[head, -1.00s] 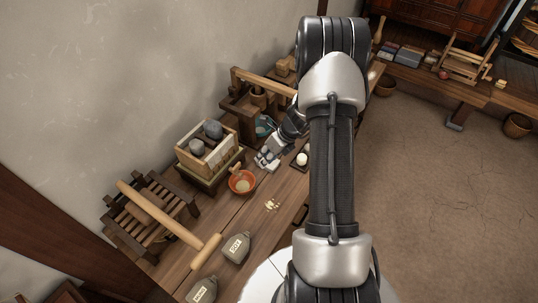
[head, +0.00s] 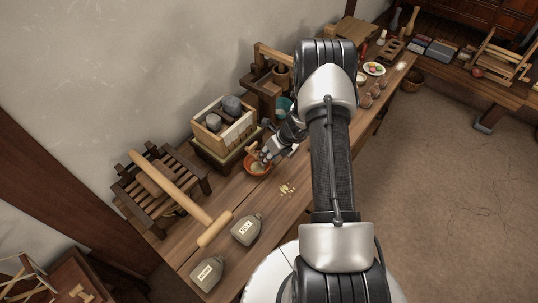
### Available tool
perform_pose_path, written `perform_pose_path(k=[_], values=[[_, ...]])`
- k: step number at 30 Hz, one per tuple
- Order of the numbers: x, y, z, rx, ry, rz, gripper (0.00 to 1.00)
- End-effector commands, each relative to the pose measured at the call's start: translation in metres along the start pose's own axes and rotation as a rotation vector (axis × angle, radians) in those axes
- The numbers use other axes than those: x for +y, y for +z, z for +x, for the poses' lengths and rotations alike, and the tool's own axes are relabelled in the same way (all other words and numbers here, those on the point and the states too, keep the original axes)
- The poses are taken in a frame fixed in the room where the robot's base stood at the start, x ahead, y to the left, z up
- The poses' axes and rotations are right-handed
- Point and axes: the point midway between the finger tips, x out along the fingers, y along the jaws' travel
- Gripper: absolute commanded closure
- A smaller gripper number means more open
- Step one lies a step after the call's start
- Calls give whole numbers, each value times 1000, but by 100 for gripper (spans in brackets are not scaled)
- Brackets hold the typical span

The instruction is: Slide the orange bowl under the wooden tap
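The orange bowl (head: 249,171) stands on the wooden bench, close to the front right corner of the boxy press stand. Something pale shows inside it. My gripper (head: 264,156) is at the bowl's far right rim, its fingers over or against the bowl. I cannot tell whether they touch it or how far apart they are. A small wooden piece (head: 252,149), possibly the wooden tap, shows just above the bowl's back edge. It is partly hidden by my gripper, so I cannot tell how the bowl lies under it.
The press stand (head: 213,158) holds a pale box with grey stones. Yellowish bits (head: 287,188) lie right of the bowl. My arm hides part of the bench.

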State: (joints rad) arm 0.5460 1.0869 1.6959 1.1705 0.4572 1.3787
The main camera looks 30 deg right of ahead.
Motion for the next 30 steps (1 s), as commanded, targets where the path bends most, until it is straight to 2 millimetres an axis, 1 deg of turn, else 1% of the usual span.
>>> perform_pose_path(k=[6, 15, 16, 22, 23, 30], values=[[0, 0, 0, 0, 0, 0, 79], [0, 0, 0, 0, 0, 0, 99], [0, 0, 0, 0, 0, 0, 100], [0, 0, 0, 0, 0, 0, 100], [0, 0, 0, 0, 0, 0, 88], [0, 0, 0, 0, 0, 0, 72]])
